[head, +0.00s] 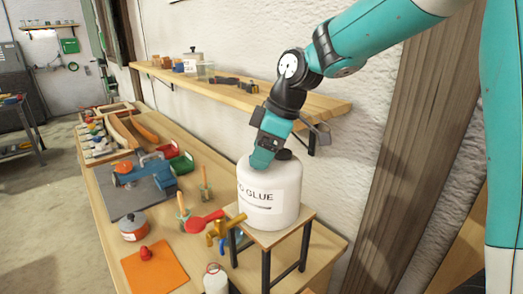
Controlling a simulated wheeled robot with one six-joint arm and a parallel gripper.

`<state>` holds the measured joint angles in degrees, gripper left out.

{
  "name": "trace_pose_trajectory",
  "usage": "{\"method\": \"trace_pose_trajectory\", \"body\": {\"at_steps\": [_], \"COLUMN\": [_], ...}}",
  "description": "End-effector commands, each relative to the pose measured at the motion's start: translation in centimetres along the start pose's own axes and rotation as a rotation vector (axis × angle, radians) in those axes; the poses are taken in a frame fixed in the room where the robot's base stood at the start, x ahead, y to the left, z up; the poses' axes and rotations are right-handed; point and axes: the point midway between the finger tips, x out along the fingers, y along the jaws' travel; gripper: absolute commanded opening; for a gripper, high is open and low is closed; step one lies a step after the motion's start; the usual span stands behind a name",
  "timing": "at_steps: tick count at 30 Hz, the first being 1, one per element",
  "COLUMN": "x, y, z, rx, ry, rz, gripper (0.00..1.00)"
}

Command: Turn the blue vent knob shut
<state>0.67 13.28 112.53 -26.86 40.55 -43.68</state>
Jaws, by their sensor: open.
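A white glue jug (270,208) with a dark cap (284,155) stands on a small wooden stand (300,222) at the table's near right end. My gripper (262,166) points down at the left part of the jug's top, in front of the cap in the picture. Its jaws are open. I cannot make out the blue vent knob; my gripper covers that part of the jug's top. Whether the fingertips touch anything there cannot be told. A brass tap (219,232) with a red lever (204,221) is at the jug's lower front.
A white bottle (216,281) stands below the tap. A wall shelf (240,92) with jars runs behind the arm.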

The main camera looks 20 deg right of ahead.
Motion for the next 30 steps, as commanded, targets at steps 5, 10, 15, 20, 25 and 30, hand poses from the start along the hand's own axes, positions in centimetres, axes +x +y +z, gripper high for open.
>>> {"method": "trace_pose_trajectory", "body": {"at_steps": [5, 10, 15, 20, 25, 30], "x": [0.75, 0.78, 0.75, 0.74, 0.74, 0.79], "y": [0.00, 0.00, 0.00, 0.00, -0.01, -0.08], "z": [0.04, 0.04, 0.04, 0.03, 0.03, 0.01], "rx": [0.001, 0.001, 0.001, 0.001, 0.011, 0.058], "ry": [-0.001, -0.001, 0.000, 0.000, 0.000, 0.001], "rz": [0.001, 0.001, 0.001, 0.001, 0.006, 0.026], "gripper": [0.65, 0.65, 0.37, 0.16, 0.16, 0.16]}}
